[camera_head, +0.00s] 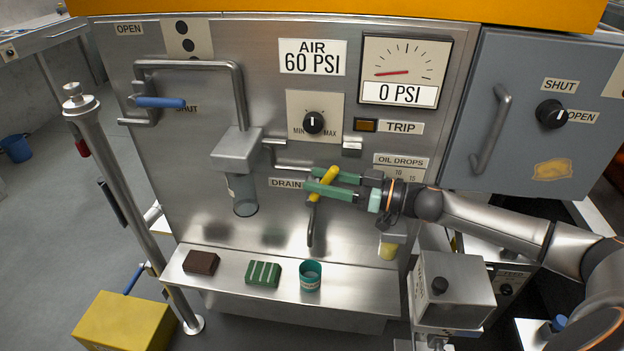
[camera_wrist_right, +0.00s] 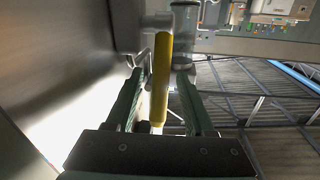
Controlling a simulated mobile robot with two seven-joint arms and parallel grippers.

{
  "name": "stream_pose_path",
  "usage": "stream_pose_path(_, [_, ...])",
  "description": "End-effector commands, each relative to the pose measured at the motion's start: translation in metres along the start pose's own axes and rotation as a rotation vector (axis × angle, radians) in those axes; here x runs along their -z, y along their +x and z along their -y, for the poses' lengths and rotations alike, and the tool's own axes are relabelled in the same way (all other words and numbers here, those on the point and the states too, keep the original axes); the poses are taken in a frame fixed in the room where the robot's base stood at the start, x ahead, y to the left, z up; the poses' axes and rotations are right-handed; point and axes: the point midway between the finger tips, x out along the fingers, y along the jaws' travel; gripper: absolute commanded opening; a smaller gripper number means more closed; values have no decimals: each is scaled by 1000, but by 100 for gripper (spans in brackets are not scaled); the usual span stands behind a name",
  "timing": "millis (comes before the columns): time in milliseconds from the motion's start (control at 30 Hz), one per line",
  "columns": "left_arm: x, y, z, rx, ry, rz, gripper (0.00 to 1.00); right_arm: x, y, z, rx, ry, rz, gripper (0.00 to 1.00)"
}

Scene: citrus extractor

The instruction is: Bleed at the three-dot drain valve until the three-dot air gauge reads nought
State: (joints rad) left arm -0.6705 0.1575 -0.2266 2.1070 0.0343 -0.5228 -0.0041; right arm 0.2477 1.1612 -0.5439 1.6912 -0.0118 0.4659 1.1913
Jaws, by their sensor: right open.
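The yellow drain valve handle (camera_head: 324,182) sits beside the DRAIN label (camera_head: 286,183), slanting up to the right, above a bent drain pipe (camera_head: 311,228). My right gripper (camera_head: 308,180) is open, its green fingers on either side of the handle. In the right wrist view the yellow handle (camera_wrist_right: 161,80) stands between the fingers (camera_wrist_right: 158,90), with a gap to each. The air gauge (camera_head: 405,68) has a red needle pointing left and a readout of 0 PSI. My left gripper is out of view.
A blue-handled lever (camera_head: 160,102) is between OPEN and SHUT labels. A MIN-MAX knob (camera_head: 313,122) and TRIP button (camera_head: 365,125) are above the drain. A brown block (camera_head: 201,262), a green striped block (camera_head: 263,273) and a teal cup (camera_head: 310,275) stand on the lower shelf.

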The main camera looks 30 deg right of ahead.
Motion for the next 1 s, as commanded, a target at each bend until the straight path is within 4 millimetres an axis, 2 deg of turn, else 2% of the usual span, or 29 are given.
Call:
stream_pose_path(200, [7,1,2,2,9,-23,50,0,18,-1,-1,1,-1,53])
stream_pose_path(600, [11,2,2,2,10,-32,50,0,22,0,0,1,1,53])
stream_pose_path(1000, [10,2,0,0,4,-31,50,0,21,0,0,1,1,8])
